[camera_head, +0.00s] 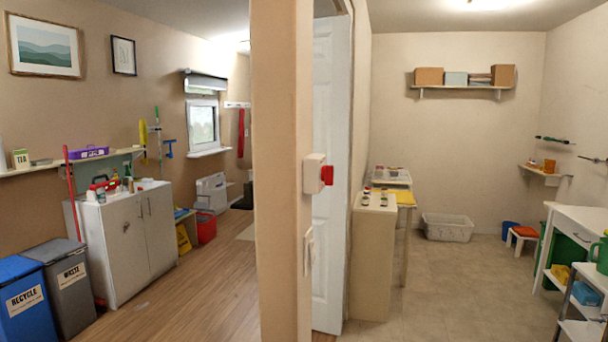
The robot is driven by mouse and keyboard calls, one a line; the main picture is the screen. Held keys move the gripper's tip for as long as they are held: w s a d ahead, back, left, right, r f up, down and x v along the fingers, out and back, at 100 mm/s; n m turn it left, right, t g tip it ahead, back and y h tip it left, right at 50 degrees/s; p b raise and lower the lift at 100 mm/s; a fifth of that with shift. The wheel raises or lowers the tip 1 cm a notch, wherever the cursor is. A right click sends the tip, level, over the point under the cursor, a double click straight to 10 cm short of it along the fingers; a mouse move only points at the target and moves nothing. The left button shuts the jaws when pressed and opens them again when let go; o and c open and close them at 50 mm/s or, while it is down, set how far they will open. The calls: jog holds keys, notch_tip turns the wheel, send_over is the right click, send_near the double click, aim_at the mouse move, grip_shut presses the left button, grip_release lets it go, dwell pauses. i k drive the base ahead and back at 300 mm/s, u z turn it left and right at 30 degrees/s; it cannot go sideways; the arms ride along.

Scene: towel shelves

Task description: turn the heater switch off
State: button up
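A white box with a red knob or rocker (326,175) is mounted on the end of the dividing wall near the middle of the view. It may be the heater switch, but no label is readable and I cannot tell its on or off position. A smaller white fitting (308,250) is on the same wall end below it; its kind is unclear. My gripper is not in view.
The dividing wall (280,120) splits two rooms, with a white door (328,230) just behind it. On the left stand a white cabinet (122,245), a blue recycle bin (25,300) and a grey waste bin (72,290). On the right, tiled floor (450,290) is clear.

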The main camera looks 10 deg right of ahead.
aim_at(327, 171)
jog(key=z, duration=0.85)
jog(key=i, duration=1.15)
jog(key=u, duration=1.25)
